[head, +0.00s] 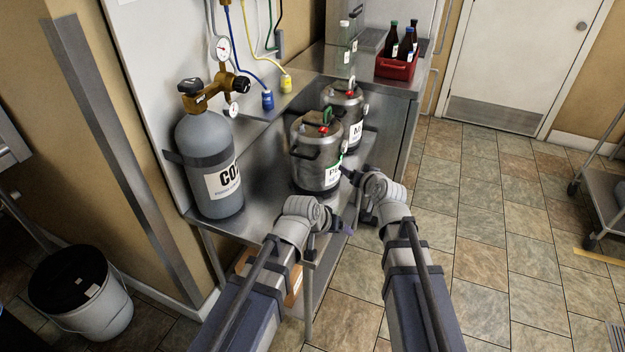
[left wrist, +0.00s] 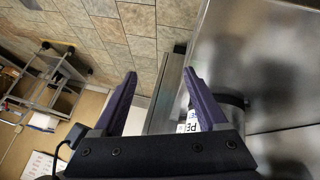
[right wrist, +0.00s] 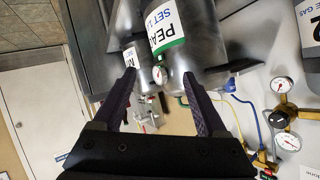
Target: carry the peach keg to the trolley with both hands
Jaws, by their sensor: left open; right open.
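The peach keg (head: 312,158) is a steel keg with a dark side handle and a white label with green edging. It stands upright on the steel bench, in front of a second keg. In the right wrist view the peach keg (right wrist: 200,38) is just beyond the fingers. My right gripper (head: 347,175) is open beside the keg's right side; I cannot tell whether it touches. My left gripper (head: 346,229) is open and empty near the bench's front edge, below the keg. The trolley (head: 603,187) stands at the right edge, partly cut off.
The second keg (head: 343,112), labelled with an M, stands close behind. A grey CO2 cylinder (head: 207,150) with gauges stands to the left on the bench (head: 268,200). A red crate (head: 395,66) of bottles is at the back. A white bucket (head: 95,310) is lower left. Tiled floor (head: 480,230) is clear.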

